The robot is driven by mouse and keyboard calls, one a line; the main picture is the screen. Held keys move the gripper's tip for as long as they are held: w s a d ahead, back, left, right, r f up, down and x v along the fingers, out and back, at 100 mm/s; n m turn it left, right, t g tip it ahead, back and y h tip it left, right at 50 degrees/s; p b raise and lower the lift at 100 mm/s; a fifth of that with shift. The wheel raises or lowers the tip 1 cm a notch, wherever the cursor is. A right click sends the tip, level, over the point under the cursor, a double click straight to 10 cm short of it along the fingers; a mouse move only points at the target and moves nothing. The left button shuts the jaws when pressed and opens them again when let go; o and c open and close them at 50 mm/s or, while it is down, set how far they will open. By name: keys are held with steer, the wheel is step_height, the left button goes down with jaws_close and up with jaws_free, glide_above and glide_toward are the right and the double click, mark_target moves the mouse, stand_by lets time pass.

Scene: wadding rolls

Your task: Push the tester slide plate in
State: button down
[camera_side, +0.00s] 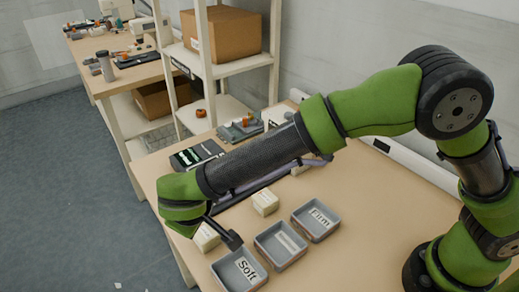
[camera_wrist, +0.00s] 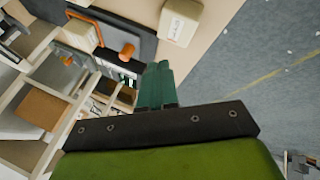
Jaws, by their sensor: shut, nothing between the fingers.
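The tester shows in the wrist view as a dark plate (camera_wrist: 118,18) with an orange strip along one edge and an orange knob (camera_wrist: 127,50). I cannot tell how far its slide plate is in. My gripper (camera_wrist: 157,67) is shut and empty, its teal fingers side by side, just right of the knob in the picture; I cannot tell whether they touch anything. In the side view, my forearm covers most of the tester, leaving part of a dark flat surface (camera_side: 233,198) below it.
Grey trays stand at the front: one marked Soft (camera_side: 254,281), a middle one (camera_side: 282,262) and one marked Firm (camera_side: 318,235). Cream blocks (camera_side: 265,202) lie nearby, one (camera_wrist: 181,22) near my fingers. A dark device with a screen (camera_side: 196,153) and a shelf (camera_side: 232,68) stand behind.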

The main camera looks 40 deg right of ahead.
steer(key=shift+w+d+r+m+t, duration=0.1)
steer(key=shift+w+r+m+t, duration=0.15)
steer(key=shift+w, duration=0.35)
steer(key=shift+w+r+m+t, duration=0.15)
steer(key=shift+w+r+m, duration=0.2)
steer(key=shift+w, duration=0.25)
steer(key=x, duration=0.8)
steer(key=shift+d, duration=0.15)
steer(key=w+d, duration=0.1)
steer(key=d, duration=0.1)
steer(key=shift+w+d+f, duration=0.4)
steer(key=shift+w+d, duration=0.25)
steer(key=shift+d, duration=0.25)
